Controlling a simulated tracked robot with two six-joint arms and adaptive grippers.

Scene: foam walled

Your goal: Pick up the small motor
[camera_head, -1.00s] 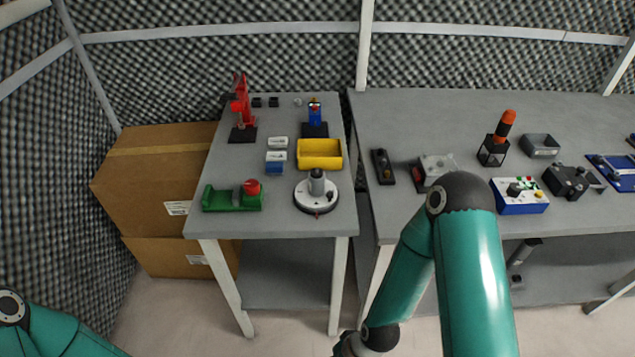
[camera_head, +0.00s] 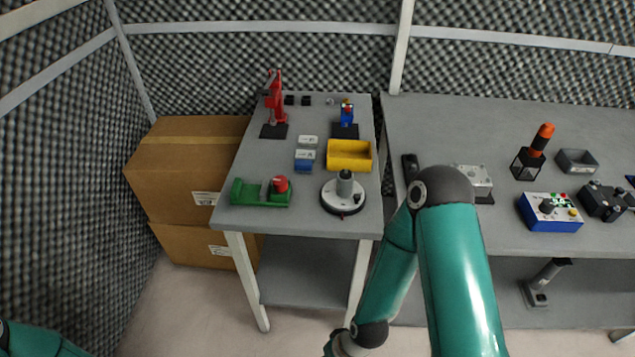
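I cannot tell for sure which thing is the small motor. A short grey cylinder (camera_head: 345,184) stands upright on a round white and dark base (camera_head: 341,204) near the front right of the left table. A silver block (camera_head: 471,178) on a dark plate sits on the right table, partly hidden behind my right arm. My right arm rises in front of the right table, and its lower end leaves the picture at the bottom. My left arm shows only a little at the bottom left corner. Both grippers are out of view.
The left table (camera_head: 240,212) also bears a green vise-like thing (camera_head: 258,193), a yellow bin (camera_head: 348,165), a red upright device (camera_head: 274,105) and a blue device (camera_head: 346,115). The right table holds a blue control box (camera_head: 548,222). Cardboard boxes (camera_head: 175,180) stand at the left.

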